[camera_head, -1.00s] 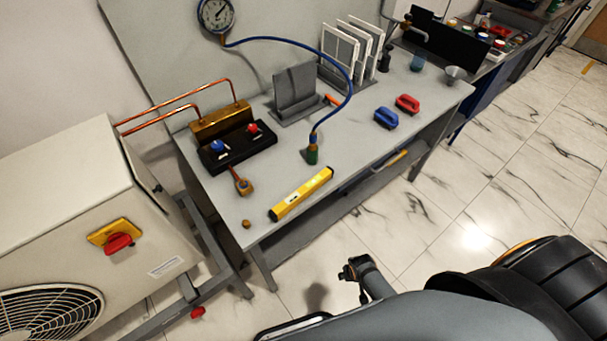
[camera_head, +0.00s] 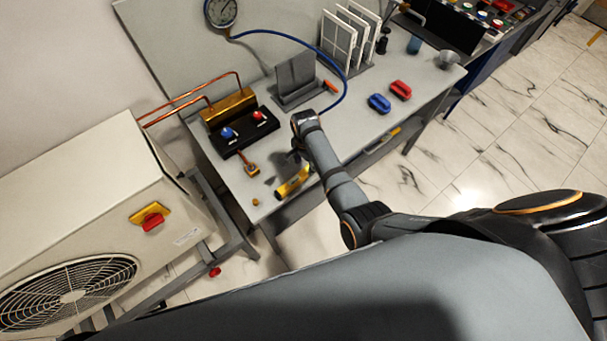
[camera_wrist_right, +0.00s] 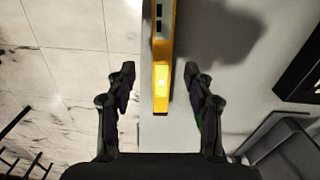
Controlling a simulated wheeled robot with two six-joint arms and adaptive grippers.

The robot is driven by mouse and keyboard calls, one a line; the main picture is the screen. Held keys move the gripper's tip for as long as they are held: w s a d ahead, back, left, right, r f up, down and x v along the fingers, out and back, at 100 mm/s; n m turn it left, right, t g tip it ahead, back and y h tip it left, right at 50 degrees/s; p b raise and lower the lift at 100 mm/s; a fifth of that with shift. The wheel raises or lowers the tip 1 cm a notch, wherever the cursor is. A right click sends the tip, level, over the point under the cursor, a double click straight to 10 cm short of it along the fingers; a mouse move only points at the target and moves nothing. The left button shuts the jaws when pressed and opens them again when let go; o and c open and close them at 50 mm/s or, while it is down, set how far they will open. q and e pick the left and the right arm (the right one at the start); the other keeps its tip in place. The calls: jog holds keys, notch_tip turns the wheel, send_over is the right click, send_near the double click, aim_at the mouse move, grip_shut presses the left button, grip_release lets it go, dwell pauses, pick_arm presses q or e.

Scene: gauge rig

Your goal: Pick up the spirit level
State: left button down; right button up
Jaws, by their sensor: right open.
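The yellow spirit level (camera_head: 291,182) lies near the front edge of the grey workbench, partly hidden under my right arm in the head view. In the right wrist view the spirit level (camera_wrist_right: 162,60) runs up the picture, with its near end between the two fingers. My right gripper (camera_wrist_right: 160,85) is open and empty, with a finger on each side of the level and a gap to both. In the head view the right gripper (camera_head: 297,155) is over the level, its fingers mostly hidden by the wrist. My left gripper is not in view.
A black valve manifold (camera_head: 240,133) with copper pipes and a brass fitting (camera_head: 251,169) sit left of the level. Blue (camera_head: 379,103) and red (camera_head: 400,90) clamp-like items lie to the right. A blue hose (camera_head: 290,40) arches over the bench (camera_head: 222,185). A grey outdoor unit (camera_head: 90,190) stands left.

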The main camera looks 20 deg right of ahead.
aim_at(304, 172)
jog(key=shift+f, duration=0.7)
notch_tip(304, 172, down, 5)
jog(key=b, duration=0.6)
jog(key=shift+w+f, duration=0.15)
jog(key=shift+r, duration=0.2)
jog(key=shift+c, duration=0.3)
grip_shut()
